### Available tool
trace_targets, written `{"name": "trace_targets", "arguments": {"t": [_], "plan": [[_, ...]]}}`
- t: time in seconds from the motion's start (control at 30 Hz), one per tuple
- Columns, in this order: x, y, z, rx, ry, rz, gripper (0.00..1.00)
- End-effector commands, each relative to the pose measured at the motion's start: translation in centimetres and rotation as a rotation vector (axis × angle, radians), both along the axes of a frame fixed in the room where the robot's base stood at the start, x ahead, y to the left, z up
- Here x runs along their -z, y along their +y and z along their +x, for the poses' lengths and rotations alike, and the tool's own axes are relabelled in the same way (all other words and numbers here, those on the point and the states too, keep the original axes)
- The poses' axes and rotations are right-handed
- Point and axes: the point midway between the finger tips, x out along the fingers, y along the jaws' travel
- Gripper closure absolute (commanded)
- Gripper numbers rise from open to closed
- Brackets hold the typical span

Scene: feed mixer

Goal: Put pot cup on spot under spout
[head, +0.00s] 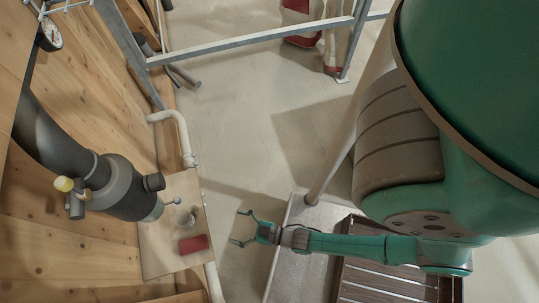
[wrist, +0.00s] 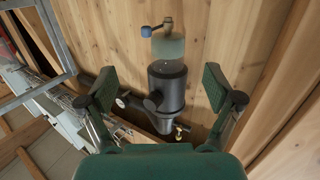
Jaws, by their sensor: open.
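A small grey cup (head: 186,217), which looks like the pot cup, stands on a pale wooden shelf (head: 160,262) in the head view. I cannot make out a marked spot. My gripper (head: 237,228) is open and empty, to the right of the shelf and apart from the cup. In the wrist view its two fingers (wrist: 158,88) are spread, with the dark mixer (wrist: 167,90) beyond. The cup is not visible there.
A red block (head: 193,244) lies on the shelf just below the cup. A pale pipe (head: 181,130) runs along the shelf's upper side. A metal frame (head: 250,38) crosses the top. Open floor (head: 235,130) lies between the wooden wall and my arm.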

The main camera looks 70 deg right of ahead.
Motion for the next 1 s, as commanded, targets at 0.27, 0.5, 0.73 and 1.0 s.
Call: {"name": "trace_targets", "arguments": {"t": [0.27,0.5,0.73,1.0], "plan": [[-9.9,-0.7,-7.1,0.018,0.075,0.006,0.09],[-20.0,-1.0,-11.0,0.035,0.137,0.011,0.09],[-27.4,-1.2,-12.4,0.047,0.177,0.016,0.09],[-29.3,-1.2,-12.6,0.05,0.187,0.017,0.03]]}}
